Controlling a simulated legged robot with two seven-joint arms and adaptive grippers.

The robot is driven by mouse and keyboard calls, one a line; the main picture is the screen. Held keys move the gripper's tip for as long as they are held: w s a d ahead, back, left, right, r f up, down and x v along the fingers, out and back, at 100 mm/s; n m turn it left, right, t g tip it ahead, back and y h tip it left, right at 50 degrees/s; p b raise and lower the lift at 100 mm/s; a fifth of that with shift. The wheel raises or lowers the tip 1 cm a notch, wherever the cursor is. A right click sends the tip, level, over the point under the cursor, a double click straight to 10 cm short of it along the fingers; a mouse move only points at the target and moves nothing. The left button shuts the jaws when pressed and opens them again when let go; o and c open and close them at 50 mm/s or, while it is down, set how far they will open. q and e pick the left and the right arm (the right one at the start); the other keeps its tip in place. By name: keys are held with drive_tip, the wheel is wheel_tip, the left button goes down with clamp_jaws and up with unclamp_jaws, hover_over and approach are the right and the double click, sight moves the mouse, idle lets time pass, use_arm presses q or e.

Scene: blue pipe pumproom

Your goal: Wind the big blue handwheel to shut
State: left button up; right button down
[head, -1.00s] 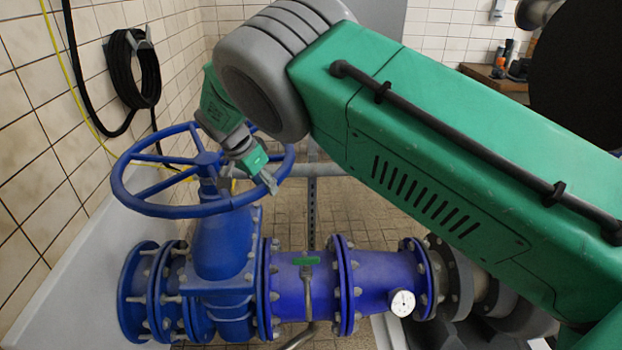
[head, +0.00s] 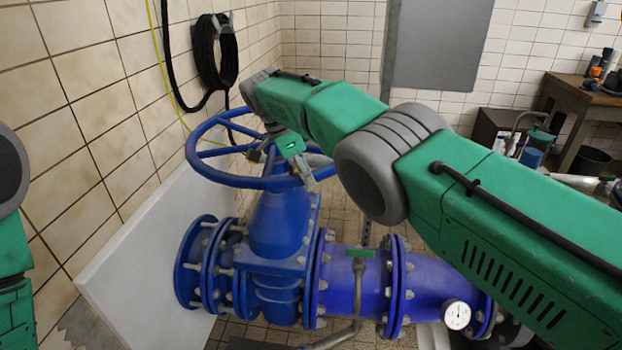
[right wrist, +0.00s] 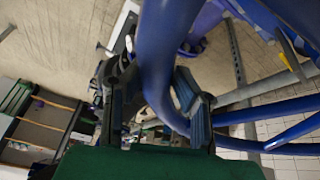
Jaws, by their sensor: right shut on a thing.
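The big blue handwheel (head: 232,181) sits on top of a blue valve body (head: 277,225) at the left centre of the head view. My right gripper (head: 299,168) is at the right side of the wheel and is shut on its rim. In the right wrist view the blue rim (right wrist: 158,50) passes between the two dark fingers of the gripper (right wrist: 157,98). My right forearm hides part of the wheel's far right side. My left arm shows only at the left edge, and its gripper is out of view.
Blue flanged pipe (head: 350,290) with a small green-handled tap (head: 362,253) and a white gauge (head: 457,315) runs right from the valve. A tiled wall with a black hose coil (head: 215,52) is close on the left. A cluttered bench (head: 585,100) stands at the far right.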

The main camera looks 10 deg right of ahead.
drive_tip(key=shift+w+a+r, duration=0.1)
drive_tip(key=shift+a+r, duration=0.15)
drive_tip(key=shift+a, duration=0.25)
drive_tip(key=shift+w+a+r, duration=0.1)
drive_tip(key=shift+a+r, duration=0.15)
drive_tip(key=shift+a, duration=0.25)
drive_tip(key=c, duration=1.3)
unclamp_jaws()
drive_tip(key=shift+o, duration=0.2)
drive_tip(key=shift+d+f, duration=0.25)
drive_tip(key=shift+f, duration=0.05)
